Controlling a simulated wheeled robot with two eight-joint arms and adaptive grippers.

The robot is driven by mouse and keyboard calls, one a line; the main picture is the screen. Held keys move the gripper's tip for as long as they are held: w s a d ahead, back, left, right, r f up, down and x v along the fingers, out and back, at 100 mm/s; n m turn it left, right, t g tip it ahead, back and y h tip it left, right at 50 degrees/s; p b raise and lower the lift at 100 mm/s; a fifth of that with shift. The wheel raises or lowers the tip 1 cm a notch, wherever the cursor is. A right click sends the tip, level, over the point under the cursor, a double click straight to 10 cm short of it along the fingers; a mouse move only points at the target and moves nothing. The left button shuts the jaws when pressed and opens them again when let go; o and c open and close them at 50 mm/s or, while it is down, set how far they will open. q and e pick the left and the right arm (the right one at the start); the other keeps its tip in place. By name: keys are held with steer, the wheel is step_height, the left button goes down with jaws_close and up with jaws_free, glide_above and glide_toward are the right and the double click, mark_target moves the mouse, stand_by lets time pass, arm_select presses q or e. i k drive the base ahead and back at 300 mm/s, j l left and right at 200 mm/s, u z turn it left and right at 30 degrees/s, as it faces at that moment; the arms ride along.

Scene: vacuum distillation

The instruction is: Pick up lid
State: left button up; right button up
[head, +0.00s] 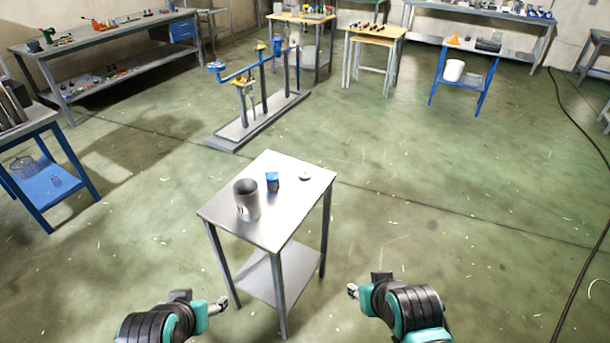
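A small pale disc-like thing, which looks like the lid (304,176), lies on the grey metal table (275,224) near its back right corner. A grey metal canister (247,201) stands upright at the left of the tabletop. A small blue and dark container (272,181) stands between the two. My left gripper (221,305) is in front of the table at the left, low and apart from everything. My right gripper (352,291) is in front of the table at the right, also apart from everything. Both look empty, but their fingers are too small to tell open from shut.
The table has a lower shelf (262,275). Green floor lies open around it. A blue pipe stand on a grey base (226,143) stands behind. Workbenches (110,38) line the back, and a blue-legged table (40,122) stands at the left. A black cable (578,268) lies at the right.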

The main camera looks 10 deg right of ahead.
mark_target(304, 173)
steer(key=u, duration=0.55)
steer(key=i+l+u, duration=0.15)
steer(key=l+u, duration=0.3)
steer(key=i+l+u, duration=0.1)
steer(key=l+u, duration=0.15)
steer(key=u, duration=0.2)
steer(key=l+u, duration=0.55)
steer(key=l, duration=0.5)
steer(key=k+l, duration=0.1)
steer(key=l, duration=0.5)
steer(key=l+u, duration=0.15)
steer(key=l, duration=0.45)
steer(key=k+l+u, duration=0.1)
steer(key=l, duration=0.45)
steer(key=k+l+u, duration=0.1)
steer(key=l, duration=0.5)
